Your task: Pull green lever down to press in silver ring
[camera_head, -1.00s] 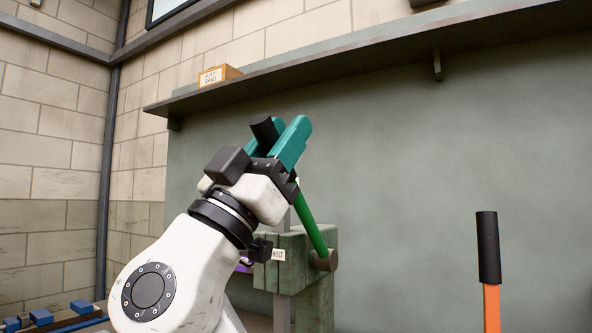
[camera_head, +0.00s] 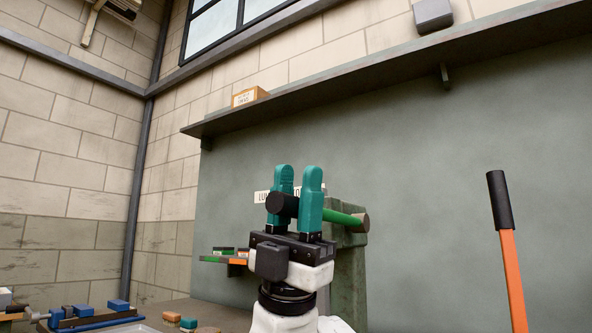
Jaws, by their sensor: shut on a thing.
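The green lever (camera_head: 338,214) runs from its round brown pivot end (camera_head: 360,222) on the press to its black grip (camera_head: 281,206). It lies nearly level in the picture. My gripper (camera_head: 298,178) points up, with its two teal fingers on either side of the black grip, shut on it. The green-grey press (camera_head: 350,278) stands behind my gripper and is partly hidden by it. The silver ring and the foot of the press are not visible.
An orange bar with a black handle (camera_head: 508,250) stands at the right. A shelf (camera_head: 330,87) with a small box (camera_head: 249,96) crosses the wall. Blue-and-black items (camera_head: 90,314) lie on the bench at lower left.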

